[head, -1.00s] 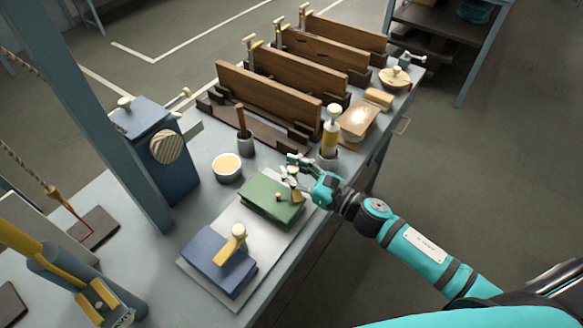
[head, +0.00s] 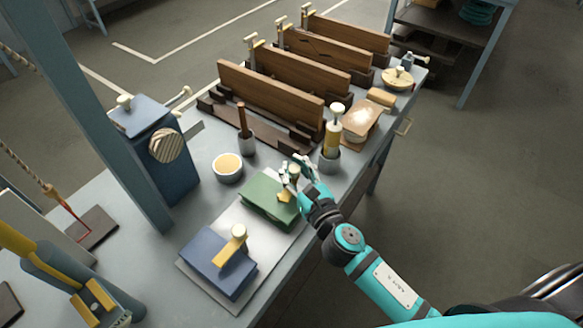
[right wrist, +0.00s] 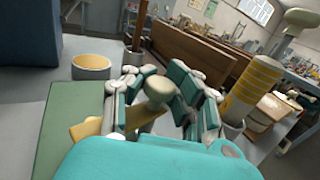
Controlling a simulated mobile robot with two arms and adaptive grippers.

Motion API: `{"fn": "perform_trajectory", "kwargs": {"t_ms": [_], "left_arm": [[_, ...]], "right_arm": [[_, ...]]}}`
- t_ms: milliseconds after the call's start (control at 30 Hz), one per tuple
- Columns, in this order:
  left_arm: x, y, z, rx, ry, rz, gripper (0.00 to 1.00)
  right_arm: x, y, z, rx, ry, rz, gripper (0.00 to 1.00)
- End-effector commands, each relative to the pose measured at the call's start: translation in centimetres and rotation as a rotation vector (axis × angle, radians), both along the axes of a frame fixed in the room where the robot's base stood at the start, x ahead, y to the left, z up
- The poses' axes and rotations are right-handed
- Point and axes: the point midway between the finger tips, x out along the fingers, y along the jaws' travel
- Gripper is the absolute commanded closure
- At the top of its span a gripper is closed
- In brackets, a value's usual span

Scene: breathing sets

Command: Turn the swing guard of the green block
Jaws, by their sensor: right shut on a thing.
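The green block (head: 262,196) lies on a pale plate (head: 245,217) on the bench. Its small yellow swing guard (head: 285,197) is at the block's right end, partly hidden by my right gripper (head: 293,174). In the right wrist view, the green block (right wrist: 68,120) fills the lower left and the yellow guard (right wrist: 86,129) shows beside the fingers. My right gripper (right wrist: 160,98) is shut on the guard's cream knob (right wrist: 158,86), with fingers on both sides of it. My left gripper is not in view.
A blue block (head: 212,268) with a yellow guard sits on the same plate. A cream-filled bowl (head: 228,167), a cup with a brown handle (head: 246,146) and a yellow-handled tool (head: 331,137) stand behind. Wooden boards (head: 270,93) line the far bench.

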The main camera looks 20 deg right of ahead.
Motion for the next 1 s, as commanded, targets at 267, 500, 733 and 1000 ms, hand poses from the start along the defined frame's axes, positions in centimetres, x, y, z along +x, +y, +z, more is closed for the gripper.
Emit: {"fn": "perform_trajectory", "kwargs": {"t_ms": [267,500,733,1000], "left_arm": [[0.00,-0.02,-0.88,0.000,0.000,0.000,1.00],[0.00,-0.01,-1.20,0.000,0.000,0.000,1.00],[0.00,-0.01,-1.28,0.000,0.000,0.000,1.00],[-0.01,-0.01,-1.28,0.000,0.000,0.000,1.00]], "right_arm": [[-0.27,0.16,-0.78,-0.001,0.013,-0.187,1.00],[-0.29,0.18,-0.80,-0.004,0.015,-0.275,1.00],[-0.29,0.17,-0.84,-0.005,0.016,-0.303,1.00],[-0.30,0.18,-0.88,-0.004,0.017,-0.304,1.00]]}}
